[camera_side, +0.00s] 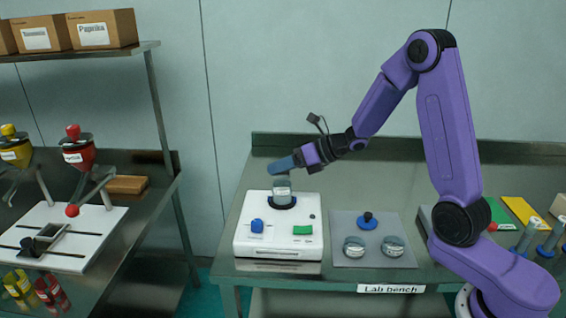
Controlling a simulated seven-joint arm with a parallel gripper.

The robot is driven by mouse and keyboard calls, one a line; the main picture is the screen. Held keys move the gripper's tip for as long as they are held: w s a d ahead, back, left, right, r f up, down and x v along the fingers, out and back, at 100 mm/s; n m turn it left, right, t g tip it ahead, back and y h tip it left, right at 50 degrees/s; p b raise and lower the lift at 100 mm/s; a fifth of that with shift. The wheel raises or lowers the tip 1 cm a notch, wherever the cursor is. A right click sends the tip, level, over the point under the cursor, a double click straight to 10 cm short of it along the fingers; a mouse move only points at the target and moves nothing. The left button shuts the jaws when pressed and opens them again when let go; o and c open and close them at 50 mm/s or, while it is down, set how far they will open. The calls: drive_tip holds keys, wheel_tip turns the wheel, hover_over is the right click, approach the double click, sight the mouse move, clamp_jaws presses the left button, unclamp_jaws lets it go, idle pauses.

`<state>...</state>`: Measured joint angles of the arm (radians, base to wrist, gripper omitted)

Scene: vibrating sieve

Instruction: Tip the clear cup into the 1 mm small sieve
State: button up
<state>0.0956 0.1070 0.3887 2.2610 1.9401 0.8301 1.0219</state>
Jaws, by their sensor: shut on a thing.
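My gripper (297,160) is shut and points left and slightly down, above the white machine. At its end is a small blue-grey piece (281,166), lying nearly on its side, which I take for the clear cup. Its mouth and any contents are too small to make out. Just below it, a small grey sieve (282,188) with a white label stands upright in the dark ring on top of the machine. The label cannot be read. The cup's lower edge is close to the sieve's rim; I cannot tell if they touch.
The white machine (254,243) has a blue knob and a green button. Right of it, a grey mat (373,258) holds two labelled round vessels (354,247) (393,246) and a blue lid (367,222) with a black knob. The bench behind is clear. Coloured mats lie far right.

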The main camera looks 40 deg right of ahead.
drive_tip(key=shift+f+m+g+y, duration=0.5)
drive_tip(key=shift+f+m, duration=0.2)
drive_tip(key=shift+m, duration=0.2)
drive_tip(key=m+y, duration=0.1)
drive_tip(key=m+g, duration=0.1)
drive_tip(key=m+g+y, duration=0.1)
drive_tip(key=shift+w+d+f+y, duration=0.3)
drive_tip(key=shift+d+f, duration=0.05)
drive_tip(key=shift+f, duration=0.05)
drive_tip(key=m+y, duration=0.1)
drive_tip(key=m+g, duration=0.1)
drive_tip(key=shift+w+d+f+m+y, duration=0.1)
drive_tip(key=shift+w+d+m+y, duration=0.1)
drive_tip(key=shift+w+m+y, duration=0.15)
drive_tip(key=shift+w+d+m+y, duration=0.1)
drive_tip(key=shift+d+m+y, duration=0.1)
drive_tip(key=shift+m+y, duration=0.65)
